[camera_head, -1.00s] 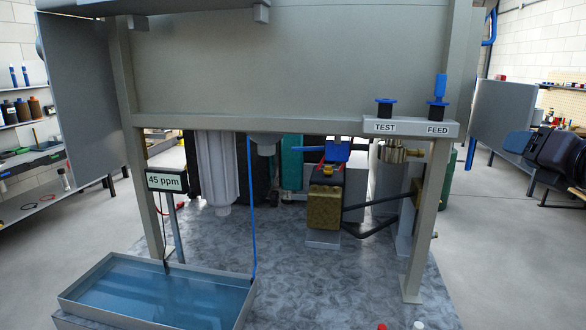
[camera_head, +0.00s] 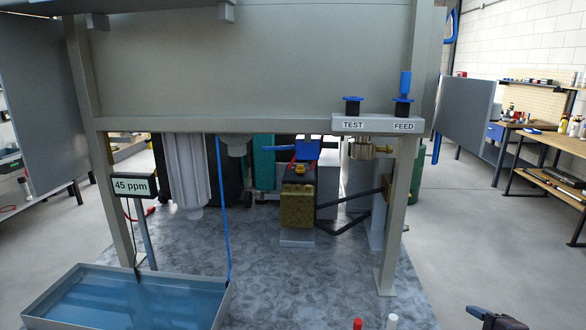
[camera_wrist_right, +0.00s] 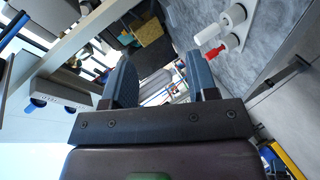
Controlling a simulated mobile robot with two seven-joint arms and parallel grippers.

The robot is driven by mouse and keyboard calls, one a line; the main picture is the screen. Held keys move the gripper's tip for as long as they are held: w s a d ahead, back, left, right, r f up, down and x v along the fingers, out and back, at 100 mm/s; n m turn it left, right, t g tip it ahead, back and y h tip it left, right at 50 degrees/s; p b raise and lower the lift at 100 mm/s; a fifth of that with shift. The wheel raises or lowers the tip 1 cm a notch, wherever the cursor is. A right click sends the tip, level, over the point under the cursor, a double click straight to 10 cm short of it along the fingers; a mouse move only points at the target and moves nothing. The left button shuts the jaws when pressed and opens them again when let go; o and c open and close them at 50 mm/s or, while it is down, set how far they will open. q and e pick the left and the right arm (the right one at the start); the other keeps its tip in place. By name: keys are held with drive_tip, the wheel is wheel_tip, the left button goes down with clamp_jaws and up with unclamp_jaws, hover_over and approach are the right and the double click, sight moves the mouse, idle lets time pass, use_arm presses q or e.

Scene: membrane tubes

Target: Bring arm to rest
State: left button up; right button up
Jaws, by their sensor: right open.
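My right gripper (camera_head: 492,316) shows at the bottom right edge of the head view, low in front of the frame and mostly cut off. In the right wrist view its two dark blue fingers (camera_wrist_right: 160,80) stand wide apart with nothing between them. The right arm is clear of the metal frame (camera_head: 255,124) in the head view. My left gripper is not in view.
A panel labelled TEST and FEED (camera_head: 378,125) with blue knobs sits on the frame's right. A water tray (camera_head: 40,305) is at lower left, beneath a 45 ppm display (camera_head: 131,186). A red cap (camera_head: 357,323) and a white cap (camera_head: 392,321) stand low in front.

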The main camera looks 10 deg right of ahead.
drive_tip(key=s+a+f+m+g, duration=0.1)
drive_tip(key=s+a+f+m, duration=0.6)
drive_tip(key=a+f, duration=0.1)
drive_tip(key=s+a+f+m+g+h, duration=0.1)
drive_tip(key=s+a+f+m, duration=0.6)
drive_tip(key=f, duration=0.4)
drive_tip(key=shift+a, duration=0.35)
